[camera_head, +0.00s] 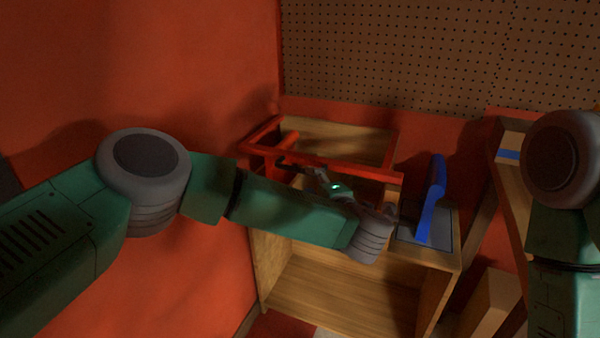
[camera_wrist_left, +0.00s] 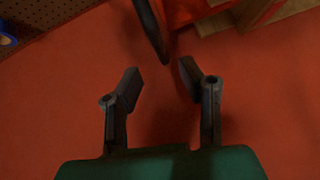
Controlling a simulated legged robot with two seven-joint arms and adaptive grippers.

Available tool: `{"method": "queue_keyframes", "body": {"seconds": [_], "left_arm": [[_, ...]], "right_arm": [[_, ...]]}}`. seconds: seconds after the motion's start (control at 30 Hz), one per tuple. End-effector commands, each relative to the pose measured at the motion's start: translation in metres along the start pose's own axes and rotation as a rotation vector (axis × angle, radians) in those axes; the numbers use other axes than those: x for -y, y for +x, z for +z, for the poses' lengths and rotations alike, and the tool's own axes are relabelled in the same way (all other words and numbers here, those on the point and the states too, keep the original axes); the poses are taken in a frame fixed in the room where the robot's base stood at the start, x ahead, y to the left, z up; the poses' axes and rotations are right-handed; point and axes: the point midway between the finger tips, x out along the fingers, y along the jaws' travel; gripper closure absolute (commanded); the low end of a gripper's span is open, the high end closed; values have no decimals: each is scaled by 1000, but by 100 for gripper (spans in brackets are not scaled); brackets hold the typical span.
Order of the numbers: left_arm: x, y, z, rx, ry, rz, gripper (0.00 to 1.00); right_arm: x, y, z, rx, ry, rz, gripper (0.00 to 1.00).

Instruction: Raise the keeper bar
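A red frame with a long red bar (camera_head: 345,168) across its front sits on top of a wooden cabinet; I take this bar to be the keeper bar, but cannot be sure. My left gripper (camera_head: 287,164) is over the left part of the red frame, partly hidden by its own arm. In the left wrist view my left gripper (camera_wrist_left: 160,80) has its two fingers apart, with nothing between them. A dark curved bar end (camera_wrist_left: 155,35) lies just beyond the fingertips, beside a red part (camera_wrist_left: 185,12). My right gripper is out of view.
A blue upright handle (camera_head: 434,200) stands on a grey plate at the cabinet's right. The wooden cabinet (camera_head: 335,290) has an open front below. A red wall (camera_head: 150,65) is close on the left, and a pegboard (camera_head: 430,50) is behind. Shelving stands at the right.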

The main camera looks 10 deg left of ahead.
Motion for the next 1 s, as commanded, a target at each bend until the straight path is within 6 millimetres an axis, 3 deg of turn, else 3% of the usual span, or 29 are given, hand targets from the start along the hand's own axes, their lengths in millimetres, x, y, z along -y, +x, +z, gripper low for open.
{"method": "queue_keyframes", "body": {"seconds": [0.1,0.33,0.6,0.83,0.93,1.0], "left_arm": [[2,29,-3,-5,-2,0,66],[1,65,3,-2,5,3,66],[0,81,2,0,6,3,66],[0,84,-1,1,2,1,66],[0,83,0,1,2,1,100],[0,83,1,0,4,1,100]], "right_arm": [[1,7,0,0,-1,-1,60],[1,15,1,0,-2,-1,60],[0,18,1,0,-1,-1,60],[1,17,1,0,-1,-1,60],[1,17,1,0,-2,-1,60],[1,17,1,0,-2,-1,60]]}}
